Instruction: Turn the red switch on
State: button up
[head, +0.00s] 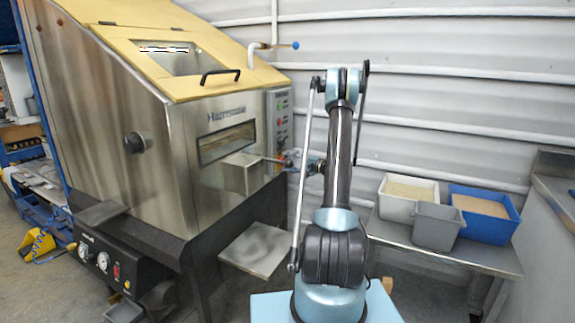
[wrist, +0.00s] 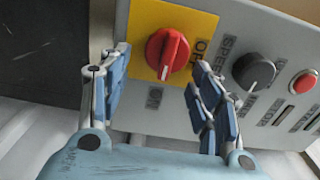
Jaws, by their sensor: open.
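The red switch (wrist: 168,53) is a rotary knob on a yellow plate (wrist: 143,27), clear in the wrist view. Its raised ridge runs nearly up and down in the picture, with a pale mark at the lower end. My gripper (wrist: 160,60) is open, with one finger left and one right of the knob; I see no clear contact. In the head view my gripper (head: 290,160) is at the lower end of the machine's side panel, and the switch cannot be made out.
The grey control panel (wrist: 285,70) also has a black speed knob (wrist: 254,71) and a red button (wrist: 303,82) to the right. The steel hopper machine (head: 110,130) stands left of my arm. Bins (head: 438,226) sit on a table at right.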

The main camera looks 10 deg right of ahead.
jog(key=v, duration=1.1)
jog(key=shift+d, duration=0.2)
